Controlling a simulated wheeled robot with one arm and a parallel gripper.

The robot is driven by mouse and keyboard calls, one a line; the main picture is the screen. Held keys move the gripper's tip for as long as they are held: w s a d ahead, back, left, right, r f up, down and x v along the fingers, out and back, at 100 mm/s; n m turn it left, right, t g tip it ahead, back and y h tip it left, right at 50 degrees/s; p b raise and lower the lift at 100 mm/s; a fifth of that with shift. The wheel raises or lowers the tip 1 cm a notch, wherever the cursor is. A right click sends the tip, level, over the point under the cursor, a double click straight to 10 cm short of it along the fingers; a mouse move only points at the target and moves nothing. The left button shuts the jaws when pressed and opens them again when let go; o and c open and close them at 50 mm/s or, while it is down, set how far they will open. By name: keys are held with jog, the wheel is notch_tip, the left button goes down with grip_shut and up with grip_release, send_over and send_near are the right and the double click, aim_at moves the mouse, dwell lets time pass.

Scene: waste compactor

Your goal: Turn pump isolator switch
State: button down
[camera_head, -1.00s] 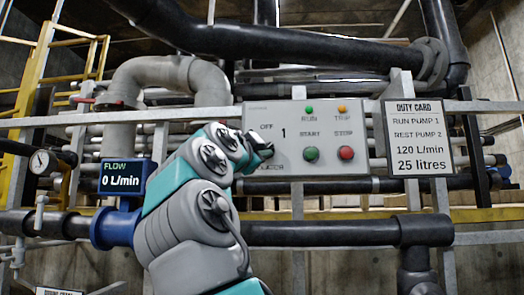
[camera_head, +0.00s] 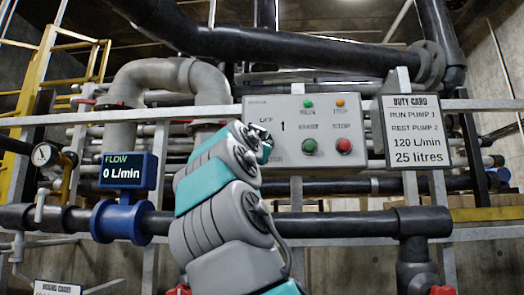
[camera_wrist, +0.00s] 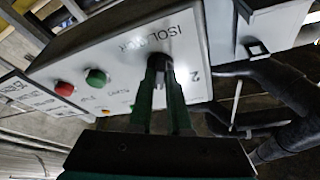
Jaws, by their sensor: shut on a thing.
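The grey control panel (camera_head: 318,163) carries OFF and 1 marks, a green START button (camera_head: 309,146) and a red STOP button (camera_head: 344,145). The isolator switch is hidden behind my arm in the head view. In the wrist view its dark knob (camera_wrist: 157,60) shows below the ISOLATOR lettering, with a 2 mark to its right. My gripper (camera_wrist: 165,68) is shut on this knob, with its green fingers on either side. In the head view my gripper (camera_head: 264,148) is at the panel's left part. The knob's exact pointing direction is unclear.
A blue flow meter (camera_head: 129,171) reads 0 L/min. A duty card (camera_head: 417,132) hangs right of the panel and reads RUN PUMP 1, REST PUMP 2, 120 L/min, 25 litres. Dark pipes (camera_head: 345,224) run below the panel. Yellow railing stands at far left.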

jog(key=shift+d+f+n+b, duration=0.15)
jog(key=shift+n+b, duration=0.2)
jog(key=shift+n, duration=0.45)
jog(key=shift+d+n+t+y+b, duration=0.1)
jog(key=shift+n+t+y+b, duration=0.1)
jog(key=shift+n+y, duration=0.95)
jog(key=shift+n+t+y+b, duration=0.2)
jog(key=shift+n+y, duration=0.35)
jog(key=shift+n, duration=1.2)
jog(key=c, duration=0.9)
grip_release()
jog(key=shift+o, duration=0.2)
jog(key=shift+s, duration=0.1)
